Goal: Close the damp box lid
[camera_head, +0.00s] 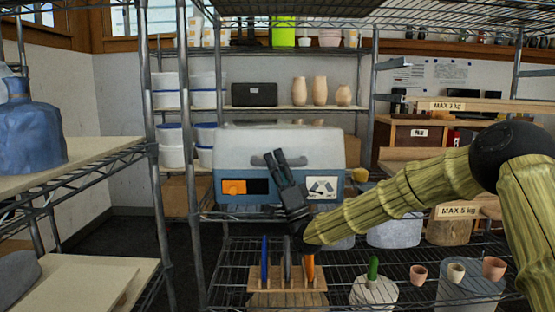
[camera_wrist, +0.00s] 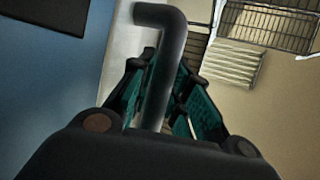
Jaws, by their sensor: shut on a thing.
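The damp box (camera_head: 333,178) stands on the middle shelf of the wire rack in the head view. It has a blue body with an orange-and-black panel and a white label on its front. Its pale grey lid (camera_head: 245,146) lies over the top of the body; I see no clear gap along the front edge. My gripper (camera_head: 276,160) is in front of the lid's middle. In the wrist view my gripper (camera_wrist: 158,88) has its teal pads on both sides of a bent grey handle (camera_wrist: 165,45) and is shut on it.
A wooden holder (camera_head: 287,280) with upright tools stands on the shelf below my gripper. Small pots (camera_head: 456,272) and a plant (camera_head: 373,270) are to its right. White tubs (camera_head: 172,145) stand left of the box. A left rack holds a blue jug (camera_head: 32,135).

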